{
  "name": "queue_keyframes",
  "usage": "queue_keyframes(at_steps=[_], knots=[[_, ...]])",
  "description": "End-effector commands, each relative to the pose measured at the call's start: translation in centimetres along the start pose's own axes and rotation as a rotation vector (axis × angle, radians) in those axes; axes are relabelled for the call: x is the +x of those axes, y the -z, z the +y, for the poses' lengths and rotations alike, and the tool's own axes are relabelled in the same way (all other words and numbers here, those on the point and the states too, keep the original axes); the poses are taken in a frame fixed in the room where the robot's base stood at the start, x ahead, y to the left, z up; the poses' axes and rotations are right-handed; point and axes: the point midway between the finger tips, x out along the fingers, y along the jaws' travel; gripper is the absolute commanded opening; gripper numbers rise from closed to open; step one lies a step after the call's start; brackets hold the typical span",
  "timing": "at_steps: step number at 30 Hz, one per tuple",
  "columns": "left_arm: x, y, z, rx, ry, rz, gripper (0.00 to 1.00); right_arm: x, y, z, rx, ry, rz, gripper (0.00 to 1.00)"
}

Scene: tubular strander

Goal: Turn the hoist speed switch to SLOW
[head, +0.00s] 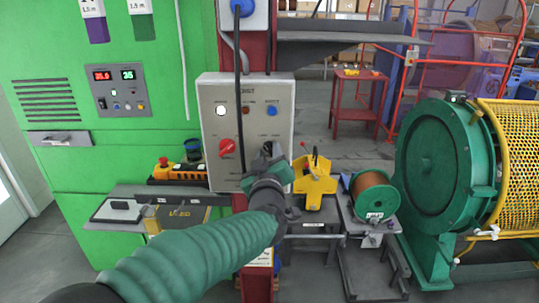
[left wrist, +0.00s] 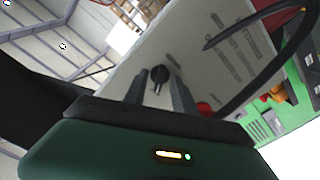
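The grey hoist panel (head: 245,95) is fixed to the red column, with white, dark red and blue buttons along its upper part. A red rotary knob (head: 227,146) is at its lower left. A black knob (left wrist: 158,76) shows on the panel in the left wrist view; in the head view my gripper hides most of that spot. I cannot read which label is SLOW. My left gripper (head: 266,160) is at the panel's lower right. Its fingers are open, one on each side of the black knob, with gaps visible. My right gripper is not in view.
A black cable (head: 237,70) hangs down in front of the panel. A yellow tool (head: 315,180) and a copper wire spool (head: 373,195) stand to the right. A green cabinet (head: 60,80) is on the left. An orange-and-black box (head: 178,172) sits below the panel's left side.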

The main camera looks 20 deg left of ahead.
Motion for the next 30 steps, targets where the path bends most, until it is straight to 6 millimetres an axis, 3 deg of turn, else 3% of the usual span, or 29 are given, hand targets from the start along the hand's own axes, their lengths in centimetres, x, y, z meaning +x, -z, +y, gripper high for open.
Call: queue_keyframes(at_steps=[7, 11, 24, 30], knots=[[0.1, -0.2, 0.0, 0.002, 0.000, -0.002, 0.32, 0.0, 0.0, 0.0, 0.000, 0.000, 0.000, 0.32], [-1.0, -0.2, 0.0, 0.001, -0.001, -0.003, 0.32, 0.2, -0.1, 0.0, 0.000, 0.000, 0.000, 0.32], [-13.0, -0.1, 0.0, -0.001, -0.003, -0.001, 0.32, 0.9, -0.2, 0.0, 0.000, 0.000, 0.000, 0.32], [-16.2, -0.2, 0.0, 0.001, -0.001, -0.002, 0.32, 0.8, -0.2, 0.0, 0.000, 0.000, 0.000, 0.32]])
